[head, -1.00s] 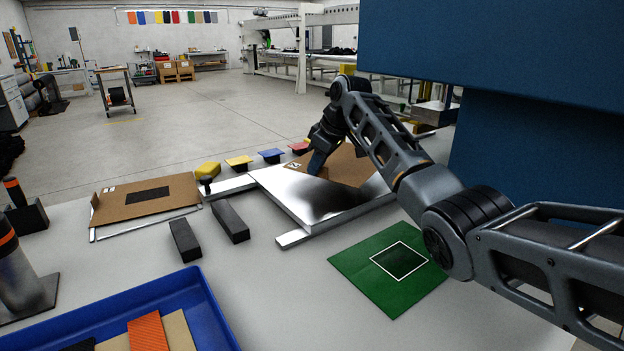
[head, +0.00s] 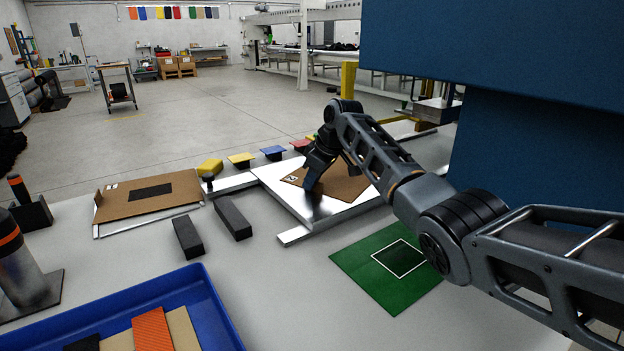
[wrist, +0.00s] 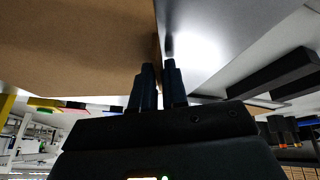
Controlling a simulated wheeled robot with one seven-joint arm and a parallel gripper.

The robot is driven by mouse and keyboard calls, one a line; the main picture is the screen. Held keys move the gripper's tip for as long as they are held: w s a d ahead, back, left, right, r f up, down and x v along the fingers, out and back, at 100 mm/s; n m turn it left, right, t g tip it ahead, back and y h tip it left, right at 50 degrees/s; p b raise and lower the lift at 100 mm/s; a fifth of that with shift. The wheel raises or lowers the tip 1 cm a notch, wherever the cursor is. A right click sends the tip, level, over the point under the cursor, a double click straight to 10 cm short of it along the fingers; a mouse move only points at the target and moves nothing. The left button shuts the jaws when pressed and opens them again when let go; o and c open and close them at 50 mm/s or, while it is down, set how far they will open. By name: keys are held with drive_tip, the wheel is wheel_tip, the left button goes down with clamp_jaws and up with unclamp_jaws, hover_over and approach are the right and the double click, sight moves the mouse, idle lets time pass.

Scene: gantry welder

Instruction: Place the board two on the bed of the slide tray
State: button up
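A brown board (head: 345,186), which I take to be board two, is over the silver bed of the slide tray (head: 276,178), with a small white label near its left corner. My gripper (head: 308,188) is at the board's near edge. In the wrist view the board (wrist: 75,40) fills the left and the shiny tray (wrist: 205,40) is on the right. My gripper's fingers (wrist: 160,68) are close together on either side of the board's edge. The arm hides part of the board; I cannot tell whether it lies fully flat on the tray.
Another brown board with a black patch (head: 150,193) lies at left. Two dark bars (head: 232,219), a green mat (head: 365,278) and a blue bin (head: 225,318) are nearer. A big blue machine body (head: 490,60) overhangs at right.

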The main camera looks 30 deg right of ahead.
drive_tip(key=o, duration=0.4)
drive_tip(key=shift+c, duration=0.2)
drive_tip(key=v, duration=1.2)
drive_tip(key=shift+r, duration=0.15)
